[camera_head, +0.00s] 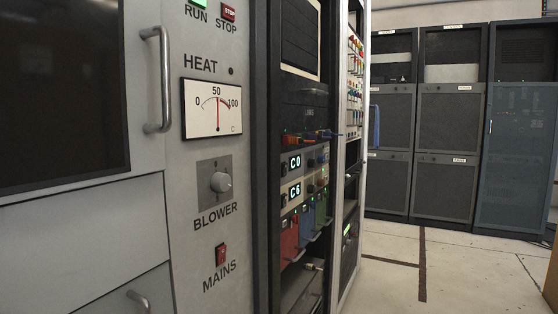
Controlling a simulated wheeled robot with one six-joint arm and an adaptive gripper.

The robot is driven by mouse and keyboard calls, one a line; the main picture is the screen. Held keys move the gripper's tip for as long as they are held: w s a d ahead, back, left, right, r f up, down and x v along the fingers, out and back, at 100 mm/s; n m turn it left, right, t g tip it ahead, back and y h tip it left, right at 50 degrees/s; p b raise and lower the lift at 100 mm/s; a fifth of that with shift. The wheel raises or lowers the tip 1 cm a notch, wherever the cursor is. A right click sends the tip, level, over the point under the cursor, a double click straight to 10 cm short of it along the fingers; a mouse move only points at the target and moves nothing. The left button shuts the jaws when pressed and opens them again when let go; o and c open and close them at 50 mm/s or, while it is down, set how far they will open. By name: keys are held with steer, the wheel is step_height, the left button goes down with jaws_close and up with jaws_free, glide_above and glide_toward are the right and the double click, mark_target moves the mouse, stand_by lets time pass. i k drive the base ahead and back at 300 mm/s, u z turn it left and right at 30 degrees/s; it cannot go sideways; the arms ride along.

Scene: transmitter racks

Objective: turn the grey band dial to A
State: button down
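I see no dial marked as a band dial and no letter A in this view. The one clear rotary knob is a light grey knob (221,182) on a darker grey square plate, labelled BLOWER, on the pale front panel left of centre. It is not labelled as a band dial. Small coloured controls on the racks further right are too small to read. My gripper is not in view.
The pale panel also has a HEAT meter (212,108), a red MAINS switch (221,255) and a metal door handle (159,80). A narrow rack (303,160) shows C0 and C6 displays. Dark cabinets (444,120) stand behind. Open floor (390,290) lies at right.

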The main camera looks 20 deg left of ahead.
mark_target(312, 163)
steer(key=k, duration=0.4)
steer(key=u, duration=1.05)
steer(key=i, duration=1.15)
steer(key=z, duration=0.9)
